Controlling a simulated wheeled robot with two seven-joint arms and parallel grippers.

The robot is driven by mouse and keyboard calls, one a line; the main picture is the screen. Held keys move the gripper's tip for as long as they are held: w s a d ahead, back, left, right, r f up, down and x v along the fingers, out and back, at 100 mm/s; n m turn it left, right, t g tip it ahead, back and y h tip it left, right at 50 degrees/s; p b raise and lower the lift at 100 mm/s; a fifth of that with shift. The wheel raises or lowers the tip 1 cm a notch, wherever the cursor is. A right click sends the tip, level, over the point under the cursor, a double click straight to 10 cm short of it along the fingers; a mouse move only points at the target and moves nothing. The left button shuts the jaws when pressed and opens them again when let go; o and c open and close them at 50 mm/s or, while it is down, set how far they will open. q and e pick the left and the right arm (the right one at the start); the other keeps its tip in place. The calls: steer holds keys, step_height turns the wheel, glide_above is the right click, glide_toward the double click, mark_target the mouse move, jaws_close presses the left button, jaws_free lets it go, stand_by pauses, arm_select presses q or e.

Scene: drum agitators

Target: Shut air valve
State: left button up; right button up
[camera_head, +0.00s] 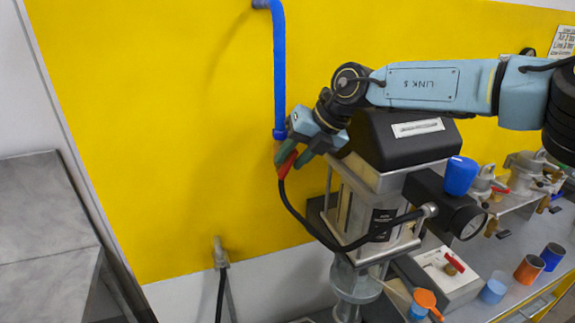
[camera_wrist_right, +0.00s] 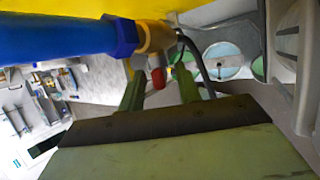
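The air valve is a brass fitting (camera_wrist_right: 155,36) under the blue nut of a blue pipe (camera_head: 279,75) on the yellow wall. Its red handle (camera_head: 287,165) slants downward just below the brass body; in the wrist view the handle's red end (camera_wrist_right: 158,77) shows. My right gripper (camera_head: 284,156) is at the valve, reaching in from the right. Its two green fingers (camera_wrist_right: 161,88) stand apart, with the red handle end showing between them; I cannot tell whether either finger touches it. My left gripper is not in view.
A black hose (camera_head: 298,216) runs from the valve to the drum agitator's motor (camera_head: 398,140), close right of my gripper. A wall fitting (camera_head: 220,252) with a hose is below. Cups, including an orange one (camera_head: 529,268), stand on the right bench. The wall left of the pipe is clear.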

steer(key=b+v, duration=0.2)
steer(key=v, duration=0.9)
